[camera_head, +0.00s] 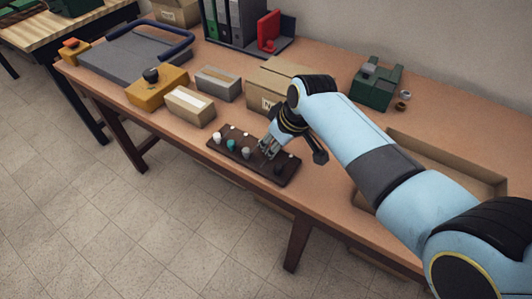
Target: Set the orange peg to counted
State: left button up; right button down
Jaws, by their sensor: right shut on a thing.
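A dark brown peg board (262,167) lies near the table's front edge. A white peg (217,138), a teal peg (231,145), a pale grey peg (246,153) and a black peg (279,168) stand along its front side. Small white spots show along its back side. My right gripper (267,152) points down at the board between the grey and black pegs, and it is shut on a peg that its fingers hide. No orange peg can be made out. My left gripper is not in view.
Behind the board stand a small white-topped box (190,107), a grey box (218,83) and a cardboard box (265,90). A yellow block with a black knob (157,90) is at left. A shallow cardboard tray (450,164) lies at right, partly behind my right arm.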

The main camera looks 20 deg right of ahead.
jog(key=shift+w+d, duration=0.15)
jog(key=shift+d, duration=0.05)
jog(key=c, duration=1.2)
grip_release()
jog(key=v, duration=1.2)
